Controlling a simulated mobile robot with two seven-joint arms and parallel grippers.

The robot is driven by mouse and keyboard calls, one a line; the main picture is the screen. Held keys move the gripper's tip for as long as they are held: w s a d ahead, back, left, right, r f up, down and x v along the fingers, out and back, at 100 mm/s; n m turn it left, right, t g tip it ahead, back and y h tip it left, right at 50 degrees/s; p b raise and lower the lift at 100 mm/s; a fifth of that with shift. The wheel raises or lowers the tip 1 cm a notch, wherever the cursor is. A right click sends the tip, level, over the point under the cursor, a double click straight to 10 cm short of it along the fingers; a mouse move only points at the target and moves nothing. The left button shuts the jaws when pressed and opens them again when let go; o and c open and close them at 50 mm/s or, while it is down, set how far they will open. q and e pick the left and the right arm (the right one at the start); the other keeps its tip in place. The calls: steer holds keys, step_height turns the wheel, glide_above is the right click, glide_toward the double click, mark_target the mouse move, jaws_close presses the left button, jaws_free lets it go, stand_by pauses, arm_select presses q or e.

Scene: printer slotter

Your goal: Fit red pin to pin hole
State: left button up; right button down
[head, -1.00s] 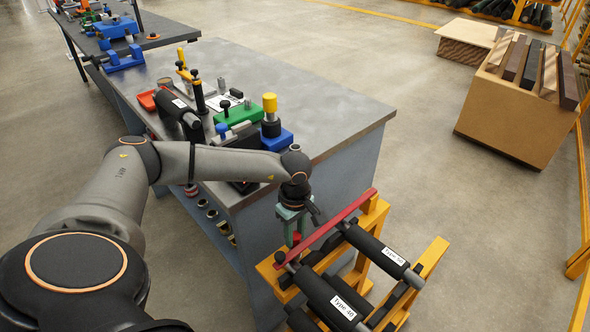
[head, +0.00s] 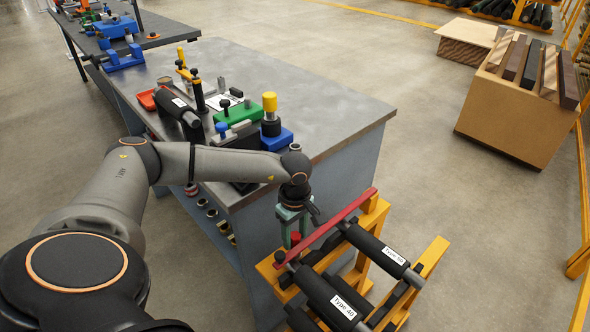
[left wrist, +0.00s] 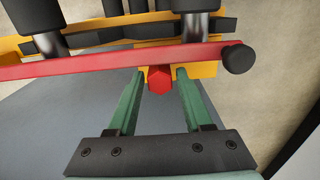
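The red pin (left wrist: 159,79) shows its hexagonal end in the left wrist view, against the yellow rack just below a long red bar. It also shows in the head view (head: 296,238), at the near left corner of the rack. My left gripper (left wrist: 159,76) has its two green fingers apart, one on each side of the pin, with a narrow gap to it on both sides. It also shows in the head view (head: 294,232), pointing down beside the bar. The pin hole cannot be made out; the pin's shaft is hidden. My right gripper is out of view.
The yellow rack (head: 432,258) carries black rollers labelled Type 50 (head: 378,250) and Type 40 (head: 325,300). The red bar (head: 345,218) crosses just beside my gripper. A grey workbench (head: 330,110) with several tools stands behind.

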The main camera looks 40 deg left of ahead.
mark_target(295, 236)
arm_select(q)
steer(key=shift+o, duration=1.2)
steer(key=shift+r, duration=0.45)
step_height(295, 236, up, 12)
steer(key=p, duration=0.1)
steer(key=shift+f, duration=0.15)
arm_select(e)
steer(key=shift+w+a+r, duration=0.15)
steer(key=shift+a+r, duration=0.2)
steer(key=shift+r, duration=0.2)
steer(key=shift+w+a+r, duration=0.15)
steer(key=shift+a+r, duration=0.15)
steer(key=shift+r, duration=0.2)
arm_select(q)
steer(key=shift+s, duration=0.1)
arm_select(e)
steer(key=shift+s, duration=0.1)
